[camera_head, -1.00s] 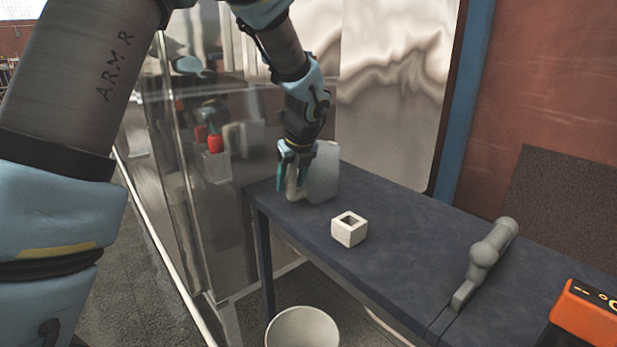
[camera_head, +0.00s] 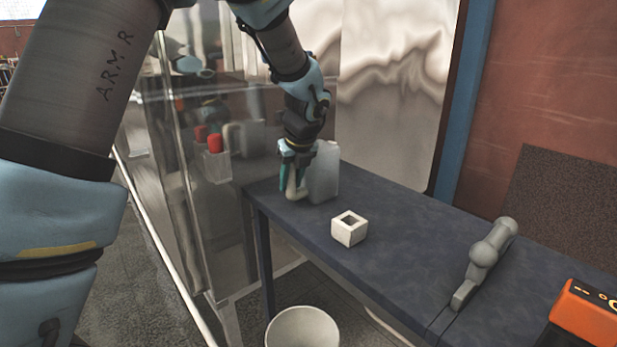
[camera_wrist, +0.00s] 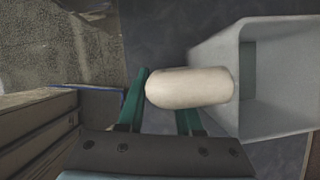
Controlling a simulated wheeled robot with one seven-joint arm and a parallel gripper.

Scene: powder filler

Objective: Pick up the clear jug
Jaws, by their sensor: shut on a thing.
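The clear jug (camera_head: 324,172) is a pale, boxy container. It stands upright on the far left end of the dark table. My gripper (camera_head: 292,188) points down at the jug's left side, with teal fingers shut around a pale rounded part that looks like its handle. In the wrist view, this rounded handle (camera_wrist: 190,88) lies between and over my fingers (camera_wrist: 161,106), partly hiding their tips. The jug's open-looking grey body (camera_wrist: 275,35) is to the right of it. I see no clear gap between the jug and the table.
A white hollow cube (camera_head: 349,229) stands on the table (camera_head: 400,245) in front of the jug. A grey handled tool (camera_head: 484,258) and an orange device (camera_head: 588,318) lie farther right. A shiny panel (camera_head: 390,90) rises behind. A white bin (camera_head: 302,328) stands below.

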